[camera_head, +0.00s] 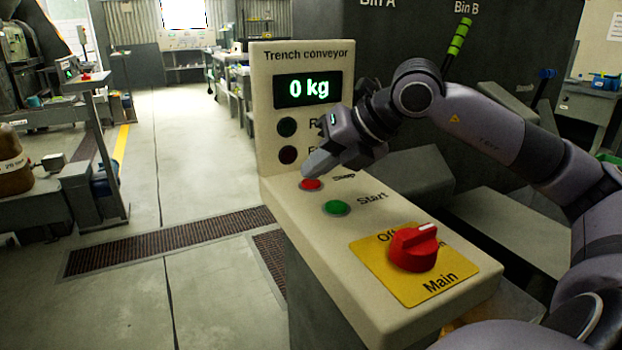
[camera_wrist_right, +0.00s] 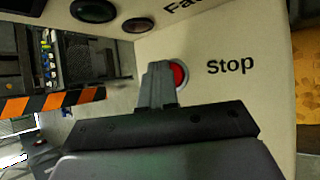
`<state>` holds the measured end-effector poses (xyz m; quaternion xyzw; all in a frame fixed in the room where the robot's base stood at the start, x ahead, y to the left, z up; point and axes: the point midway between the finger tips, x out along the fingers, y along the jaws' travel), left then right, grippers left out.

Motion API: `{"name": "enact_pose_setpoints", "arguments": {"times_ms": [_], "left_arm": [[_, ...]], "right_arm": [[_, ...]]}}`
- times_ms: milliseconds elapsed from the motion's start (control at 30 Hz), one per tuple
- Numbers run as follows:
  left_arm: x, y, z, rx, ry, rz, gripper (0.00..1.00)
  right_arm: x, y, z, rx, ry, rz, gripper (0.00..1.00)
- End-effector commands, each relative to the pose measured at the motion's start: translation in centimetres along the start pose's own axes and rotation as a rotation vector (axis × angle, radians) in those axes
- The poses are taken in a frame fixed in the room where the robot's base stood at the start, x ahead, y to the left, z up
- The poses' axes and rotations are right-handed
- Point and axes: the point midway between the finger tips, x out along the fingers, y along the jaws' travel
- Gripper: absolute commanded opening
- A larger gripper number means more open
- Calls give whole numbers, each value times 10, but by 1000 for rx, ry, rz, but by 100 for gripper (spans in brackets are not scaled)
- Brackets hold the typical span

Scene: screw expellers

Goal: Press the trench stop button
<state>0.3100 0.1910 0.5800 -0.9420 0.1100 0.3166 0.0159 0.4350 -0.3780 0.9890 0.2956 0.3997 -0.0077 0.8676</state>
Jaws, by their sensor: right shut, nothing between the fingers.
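The red stop button (camera_head: 311,184) sits on the sloping top of the cream trench conveyor panel (camera_head: 285,205), left of the word Stop. In the right wrist view the red stop button (camera_wrist_right: 179,74) is partly covered by my fingers. My right gripper (camera_head: 308,170) is shut and empty, its fingertips directly at the button; I cannot tell whether they touch it. The closed fingers also show in the right wrist view (camera_wrist_right: 158,78). My left gripper is not in view.
A green start button (camera_head: 337,208) and a red main knob (camera_head: 413,247) on a yellow plate (camera_head: 380,262) are nearer on the same panel. The display (camera_head: 307,89) reads 0 kg, with two dark lamps below it. Open floor with grates (camera_head: 170,240) lies left.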

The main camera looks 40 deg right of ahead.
Motion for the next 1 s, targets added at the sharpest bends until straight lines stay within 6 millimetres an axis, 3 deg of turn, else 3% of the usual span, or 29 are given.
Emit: {"name": "enact_pose_setpoints", "arguments": {"times_ms": [567, 1000], "left_arm": [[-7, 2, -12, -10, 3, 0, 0], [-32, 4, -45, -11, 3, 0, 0]], "right_arm": [[-10, 7, 8, 0, -2, 0, 0], [-40, 29, 29, 0, -2, 0, 0]]}}
